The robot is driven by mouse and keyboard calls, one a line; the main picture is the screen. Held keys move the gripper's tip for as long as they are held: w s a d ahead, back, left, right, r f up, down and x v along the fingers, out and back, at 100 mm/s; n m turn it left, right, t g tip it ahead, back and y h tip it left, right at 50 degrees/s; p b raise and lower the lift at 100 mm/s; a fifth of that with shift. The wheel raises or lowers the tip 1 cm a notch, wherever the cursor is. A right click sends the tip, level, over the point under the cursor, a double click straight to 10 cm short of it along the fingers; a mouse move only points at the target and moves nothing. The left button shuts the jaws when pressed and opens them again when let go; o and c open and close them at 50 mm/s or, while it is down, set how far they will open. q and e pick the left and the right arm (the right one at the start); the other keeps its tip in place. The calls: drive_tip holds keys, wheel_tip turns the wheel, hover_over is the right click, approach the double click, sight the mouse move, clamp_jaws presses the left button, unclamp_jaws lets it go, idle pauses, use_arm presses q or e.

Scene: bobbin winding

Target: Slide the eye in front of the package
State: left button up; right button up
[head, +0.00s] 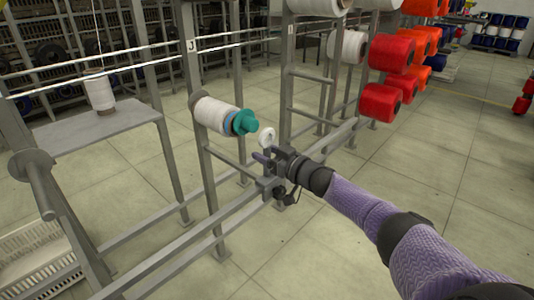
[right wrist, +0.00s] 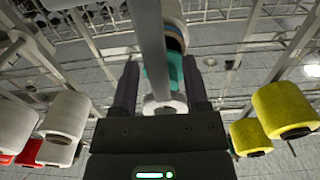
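The package, a white yarn spool (head: 215,114) with a teal end piece (head: 245,122), sits sideways on the grey frame in the head view. In the right wrist view the teal piece (right wrist: 176,72) shows past my fingers, partly behind a grey bar. The eye, a small white ring (head: 267,137), is just right of and below the teal end. It also appears between my fingers in the wrist view (right wrist: 164,104). My right gripper (head: 268,156) is open beside the ring, its fingers apart; whether they touch it I cannot tell. My left gripper is out of view.
Grey uprights and rails (head: 200,165) of the frame stand close around my right gripper. Red spools (head: 388,78) hang farther right. A white spool (head: 101,94) stands on a grey shelf at left. Yellow spools (right wrist: 285,110) show in the wrist view.

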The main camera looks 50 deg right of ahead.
drive_tip(key=shift+s+r+p, duration=0.1)
drive_tip(key=shift+s+p, duration=0.15)
drive_tip(key=shift+p, duration=0.1)
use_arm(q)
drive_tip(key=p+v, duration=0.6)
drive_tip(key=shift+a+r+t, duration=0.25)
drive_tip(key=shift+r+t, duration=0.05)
use_arm(e)
drive_tip(key=s, duration=0.9)
drive_tip(key=shift+s+d, duration=0.15)
drive_tip(key=shift+s, duration=0.1)
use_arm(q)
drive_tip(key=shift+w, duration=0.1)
